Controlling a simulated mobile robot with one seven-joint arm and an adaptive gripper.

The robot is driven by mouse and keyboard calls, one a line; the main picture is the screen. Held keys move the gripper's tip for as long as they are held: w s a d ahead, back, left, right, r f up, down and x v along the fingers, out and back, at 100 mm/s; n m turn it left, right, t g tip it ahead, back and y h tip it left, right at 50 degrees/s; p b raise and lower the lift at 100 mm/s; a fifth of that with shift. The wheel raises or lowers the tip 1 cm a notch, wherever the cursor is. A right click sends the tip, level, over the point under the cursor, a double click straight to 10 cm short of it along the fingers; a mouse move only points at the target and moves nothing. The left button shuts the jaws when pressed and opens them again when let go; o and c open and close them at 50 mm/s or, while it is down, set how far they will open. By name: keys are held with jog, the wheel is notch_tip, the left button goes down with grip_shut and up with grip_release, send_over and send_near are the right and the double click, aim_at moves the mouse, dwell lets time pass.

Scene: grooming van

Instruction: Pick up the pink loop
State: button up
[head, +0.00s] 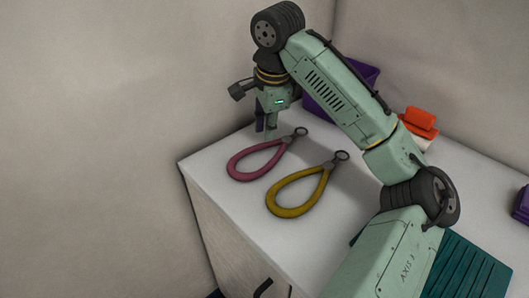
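The pink loop (246,178) lies flat on the white counter near its left corner, with a dark metal ring at its upper right end. A similar mustard-yellow loop (287,213) lies just to its right and nearer to me. My gripper (266,129) points down beyond the pink loop, near the back wall. It looks apart from the loop, and nothing shows held in it. The fingers are small and partly dark, so their opening is unclear.
A purple bin (322,112) stands behind my arm at the wall. An orange-topped item (419,121) is right of it. A teal ribbed mat (470,268) lies front right, and a purple object (521,205) sits at the right edge. The counter (222,195) ends at left.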

aim_at(267, 143)
jog(key=shift+p+x, duration=0.6)
jog(key=shift+x, duration=1.65)
jog(key=shift+d, duration=0.15)
jog(key=shift+c, duration=0.2)
grip_shut()
